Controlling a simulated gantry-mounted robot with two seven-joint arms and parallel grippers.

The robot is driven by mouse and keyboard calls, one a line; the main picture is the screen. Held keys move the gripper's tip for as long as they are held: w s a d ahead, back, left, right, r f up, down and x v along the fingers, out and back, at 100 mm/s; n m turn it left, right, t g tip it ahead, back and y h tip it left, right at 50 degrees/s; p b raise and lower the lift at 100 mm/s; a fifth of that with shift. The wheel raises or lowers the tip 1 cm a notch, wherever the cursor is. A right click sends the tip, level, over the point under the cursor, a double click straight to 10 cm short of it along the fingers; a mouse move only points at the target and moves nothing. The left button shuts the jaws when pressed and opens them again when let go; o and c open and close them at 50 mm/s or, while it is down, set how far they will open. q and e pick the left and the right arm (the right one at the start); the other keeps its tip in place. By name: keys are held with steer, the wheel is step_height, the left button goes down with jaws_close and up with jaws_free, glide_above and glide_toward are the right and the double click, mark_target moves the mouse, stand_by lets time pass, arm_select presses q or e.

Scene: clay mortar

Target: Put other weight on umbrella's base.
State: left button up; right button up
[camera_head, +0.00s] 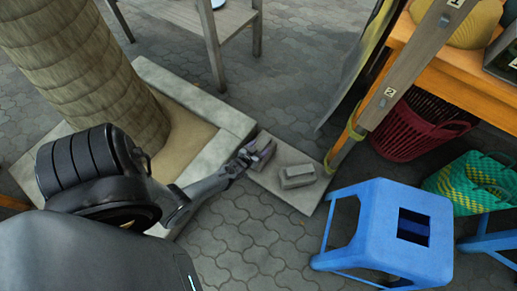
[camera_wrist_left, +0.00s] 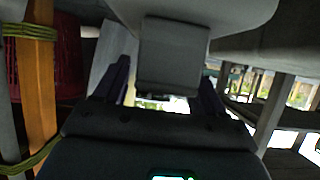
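The umbrella's base (camera_head: 287,191) is a flat pale grey slab on the ground, with a wooden pole (camera_head: 410,65) at its right end. One grey block-shaped weight (camera_head: 297,177) rests on the slab. My left gripper (camera_head: 258,152) is at the slab's far left corner, shut on another grey weight (camera_head: 264,147). In the left wrist view this weight (camera_wrist_left: 172,58) fills the space between the dark fingers, with distant background showing below it. It appears held above the slab; the exact gap is hidden. My right gripper is not in view.
A stone-edged planter (camera_head: 190,95) with a thick trunk (camera_head: 85,60) adjoins the slab's left side. A blue stool (camera_head: 390,225) stands to the right, near a red basket (camera_head: 415,125) and a green-yellow basket (camera_head: 475,183). Paving in front is clear.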

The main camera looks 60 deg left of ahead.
arm_select(q)
steer(key=shift+a, duration=0.1)
steer(key=shift+s, duration=0.1)
steer(key=shift+s+d+r, duration=0.15)
steer(key=shift+d, duration=0.05)
steer(key=p+v, duration=0.7)
steer(key=v, duration=0.4)
steer(key=w+d+r+m+g+h, duration=0.2)
steer(key=w+d+r, duration=0.2)
steer(key=r, duration=0.3)
steer(key=w+d+r+m+g+h, duration=0.1)
steer(key=w+d+r+m+h, duration=0.1)
steer(key=w+d+r, duration=0.3)
steer(key=s+d+r+m+g, duration=0.1)
steer(key=s+d+r, duration=0.3)
steer(key=r, duration=0.2)
steer(key=s+d+r+m+g+h, duration=0.1)
steer(key=s+d+r+g, duration=0.1)
steer(key=r, duration=0.5)
steer(key=s+d+r+m+g+h, duration=0.1)
steer(key=s+d+r, duration=0.4)
steer(key=d+r, duration=0.1)
steer(key=shift+s+r+m+g, duration=0.25)
steer(key=shift+s+m+g, duration=0.05)
steer(key=shift+g, duration=0.1)
